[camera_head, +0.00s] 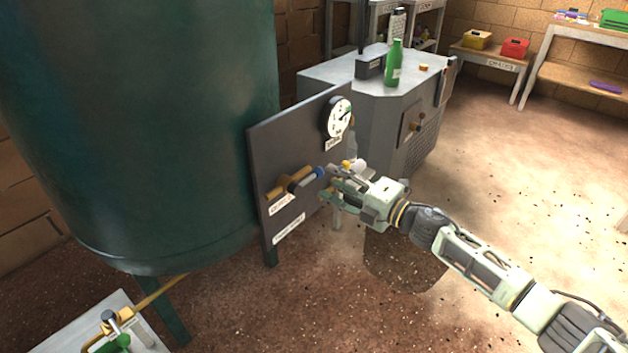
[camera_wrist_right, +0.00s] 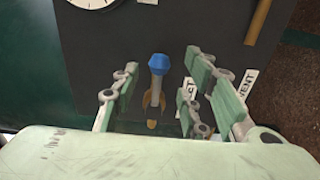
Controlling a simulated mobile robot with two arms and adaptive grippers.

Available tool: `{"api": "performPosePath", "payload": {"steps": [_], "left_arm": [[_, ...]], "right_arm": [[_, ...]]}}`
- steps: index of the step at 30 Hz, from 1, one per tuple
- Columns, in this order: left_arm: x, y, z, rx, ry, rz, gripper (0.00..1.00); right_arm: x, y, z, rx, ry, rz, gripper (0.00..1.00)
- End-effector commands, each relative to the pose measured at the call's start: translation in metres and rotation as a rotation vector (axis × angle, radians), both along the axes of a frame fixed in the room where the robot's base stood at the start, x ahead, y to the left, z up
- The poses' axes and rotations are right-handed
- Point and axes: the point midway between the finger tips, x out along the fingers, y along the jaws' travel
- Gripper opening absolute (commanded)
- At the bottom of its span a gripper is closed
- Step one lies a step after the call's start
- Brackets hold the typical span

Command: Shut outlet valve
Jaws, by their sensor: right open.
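The outlet valve sits on the dark upright panel (camera_head: 262,150), with a brass body (camera_head: 276,188) and a lever ending in a blue tip (camera_head: 319,172). My right gripper (camera_head: 336,182) is open just right of the blue tip in the head view. In the right wrist view, the blue tip (camera_wrist_right: 158,63) and its grey lever show between the spread fingers of my right gripper (camera_wrist_right: 160,88), without clear contact. The lever's lower end lies near brass parts (camera_wrist_right: 152,102). Whether the lever lies along the pipe is unclear. My left gripper is out of view.
A round gauge (camera_head: 338,118) is on the panel above the valve. A large green tank (camera_head: 150,120) stands left of it. A grey cabinet (camera_head: 375,100) with a green bottle (camera_head: 393,63) stands behind. A brass pipe (camera_wrist_right: 258,20) shows in the wrist view. Floor at right is open.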

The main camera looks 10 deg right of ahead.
Motion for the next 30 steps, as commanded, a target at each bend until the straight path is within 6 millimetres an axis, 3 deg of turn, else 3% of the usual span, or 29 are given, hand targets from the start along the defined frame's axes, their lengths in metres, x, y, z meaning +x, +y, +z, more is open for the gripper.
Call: {"api": "performPosePath", "payload": {"steps": [10, 30], "left_arm": [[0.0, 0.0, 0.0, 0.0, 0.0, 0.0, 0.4], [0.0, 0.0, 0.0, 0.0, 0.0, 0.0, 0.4]], "right_arm": [[0.002, 0.001, 0.0, 0.001, 0.0, 0.0, 0.41], [0.028, 0.022, 0.001, 0.001, -0.001, 0.0, 0.41]]}}
